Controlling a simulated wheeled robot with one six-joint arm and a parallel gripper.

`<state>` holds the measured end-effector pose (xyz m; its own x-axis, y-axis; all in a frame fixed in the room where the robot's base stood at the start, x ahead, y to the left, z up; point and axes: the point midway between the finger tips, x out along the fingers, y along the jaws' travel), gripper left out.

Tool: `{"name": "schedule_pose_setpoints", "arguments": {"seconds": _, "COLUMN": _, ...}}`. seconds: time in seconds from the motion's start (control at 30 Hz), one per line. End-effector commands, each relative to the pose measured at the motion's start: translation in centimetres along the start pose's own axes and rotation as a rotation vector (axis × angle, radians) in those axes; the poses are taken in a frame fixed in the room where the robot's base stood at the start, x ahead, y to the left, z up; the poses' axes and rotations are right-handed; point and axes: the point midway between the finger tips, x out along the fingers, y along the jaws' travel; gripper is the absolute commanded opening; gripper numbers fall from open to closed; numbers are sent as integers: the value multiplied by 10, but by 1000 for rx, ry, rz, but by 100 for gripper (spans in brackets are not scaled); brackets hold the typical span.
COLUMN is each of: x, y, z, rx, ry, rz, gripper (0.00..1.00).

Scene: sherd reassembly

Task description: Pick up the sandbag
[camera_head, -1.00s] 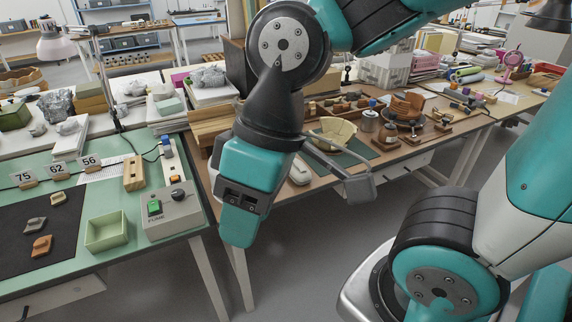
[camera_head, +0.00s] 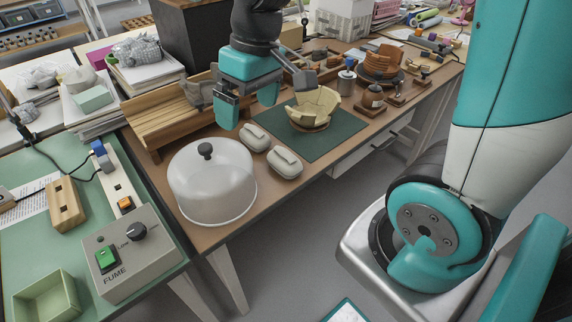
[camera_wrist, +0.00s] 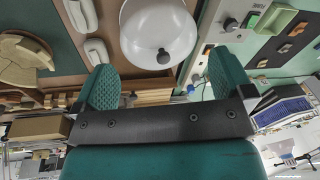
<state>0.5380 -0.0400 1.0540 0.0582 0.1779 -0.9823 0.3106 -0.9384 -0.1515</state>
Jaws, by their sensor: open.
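Two small pale grey-beige pouch-like bags, which look like sandbags, lie on the brown table. One sandbag (camera_head: 254,137) lies beside the clear dome; the other sandbag (camera_head: 285,162) lies nearer the table's front edge. In the wrist view they show at upper left, as one bag (camera_wrist: 82,17) and another (camera_wrist: 97,50). My gripper (camera_head: 248,104) is open and empty, above the table and behind the bags, apart from both. Its two teal fingers also show in the wrist view (camera_wrist: 164,82), with nothing between them.
A clear dome with a black knob (camera_head: 205,190) stands left of the bags. A partly rebuilt bowl (camera_head: 314,106) stands on a green mat (camera_head: 340,130) to the right. A wooden rack (camera_head: 165,123) lies behind; a fume switch box (camera_head: 128,255) is at left.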

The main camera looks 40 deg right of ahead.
Motion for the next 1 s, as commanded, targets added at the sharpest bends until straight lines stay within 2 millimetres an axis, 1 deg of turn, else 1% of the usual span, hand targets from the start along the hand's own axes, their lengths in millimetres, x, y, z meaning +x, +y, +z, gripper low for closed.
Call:
{"name": "schedule_pose_setpoints", "arguments": {"seconds": 0.03, "x": 26, "y": 39, "z": -12, "rx": 74, "ry": -19, "rz": 36, "gripper": 99}}
{"name": "schedule_pose_setpoints", "arguments": {"seconds": 0.07, "x": 34, "y": 59, "z": -17, "rx": 108, "ry": -28, "rz": 57, "gripper": 99}}
{"name": "schedule_pose_setpoints", "arguments": {"seconds": 0.1, "x": 44, "y": 84, "z": -22, "rx": 152, "ry": -39, "rz": 83, "gripper": 99}}
{"name": "schedule_pose_setpoints", "arguments": {"seconds": 0.2, "x": 63, "y": 134, "z": -27, "rx": 235, "ry": -66, "rz": 131, "gripper": 99}}
{"name": "schedule_pose_setpoints", "arguments": {"seconds": 0.3, "x": 74, "y": 162, "z": -28, "rx": 281, "ry": -83, "rz": 159, "gripper": 99}}
{"name": "schedule_pose_setpoints", "arguments": {"seconds": 0.4, "x": 86, "y": 173, "z": -26, "rx": 297, "ry": -92, "rz": 167, "gripper": 99}}
{"name": "schedule_pose_setpoints", "arguments": {"seconds": 0.47, "x": 96, "y": 174, "z": -24, "rx": 297, "ry": -94, "rz": 167, "gripper": 99}}
{"name": "schedule_pose_setpoints", "arguments": {"seconds": 0.8, "x": 170, "y": 184, "z": -16, "rx": 295, "ry": -92, "rz": 166, "gripper": 99}}
{"name": "schedule_pose_setpoints", "arguments": {"seconds": 0.9, "x": 184, "y": 187, "z": -15, "rx": 294, "ry": -91, "rz": 167, "gripper": 99}}
{"name": "schedule_pose_setpoints", "arguments": {"seconds": 1.0, "x": 192, "y": 188, "z": -14, "rx": 294, "ry": -89, "rz": 167, "gripper": 99}}
